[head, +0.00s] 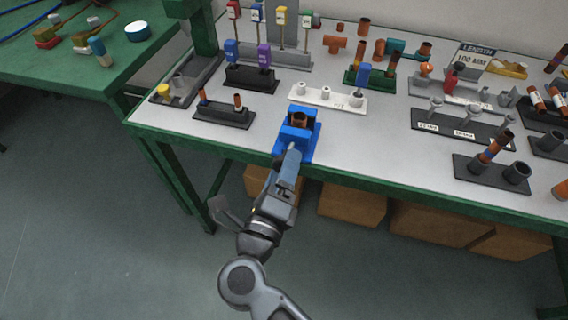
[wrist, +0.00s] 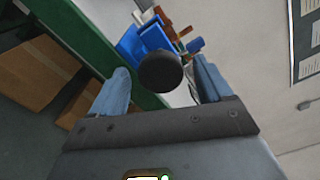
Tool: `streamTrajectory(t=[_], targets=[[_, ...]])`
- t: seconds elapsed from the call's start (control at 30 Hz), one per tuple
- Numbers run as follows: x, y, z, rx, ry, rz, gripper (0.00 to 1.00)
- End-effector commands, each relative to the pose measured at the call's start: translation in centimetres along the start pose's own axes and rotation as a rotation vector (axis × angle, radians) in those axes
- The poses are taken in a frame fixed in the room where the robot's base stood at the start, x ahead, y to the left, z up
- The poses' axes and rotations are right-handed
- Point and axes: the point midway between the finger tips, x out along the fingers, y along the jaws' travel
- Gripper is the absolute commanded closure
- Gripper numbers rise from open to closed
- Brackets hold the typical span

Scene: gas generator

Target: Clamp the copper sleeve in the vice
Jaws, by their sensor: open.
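The blue vice (head: 299,144) stands at the front edge of the grey-topped bench and also shows in the wrist view (wrist: 147,41). The copper sleeve (head: 299,118) stands upright between its jaws; I cannot tell whether they touch it. My gripper (head: 292,155) is at the front of the vice, below the sleeve. In the wrist view its two blue-grey fingers are apart, with a dark round knob (wrist: 161,73) between them. The knob appears to be on the front of the vice, and gaps show on both sides of it. In the head view my gripper hides the knob.
A black rack (head: 224,114) with copper pieces stands left of the vice. A white rack (head: 327,98) is behind it, and dark racks (head: 463,129) are to the right. Cardboard boxes (head: 352,205) sit under the bench. The floor in front is clear.

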Motion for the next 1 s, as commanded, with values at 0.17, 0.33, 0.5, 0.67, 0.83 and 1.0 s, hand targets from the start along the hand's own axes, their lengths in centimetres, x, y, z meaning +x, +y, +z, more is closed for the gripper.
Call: streamTrajectory(t=[0.17, 0.33, 0.5, 0.67, 0.83, 1.0], targets=[[0.01, -0.38, 0.19, -0.083, 0.0, 0.001, 0.21], [0.0, -0.37, 0.18, -0.169, 0.0, 0.001, 0.21], [-0.02, -0.34, 0.17, -0.256, 0.0, 0.001, 0.21], [-0.02, -0.36, 0.17, -0.344, 0.0, 0.0, 0.21], [0.0, -0.19, 0.09, -0.412, 0.0, 0.0, 0.21], [0.0, -0.02, 0.01, -0.425, 0.0, 0.0, 0.21]])
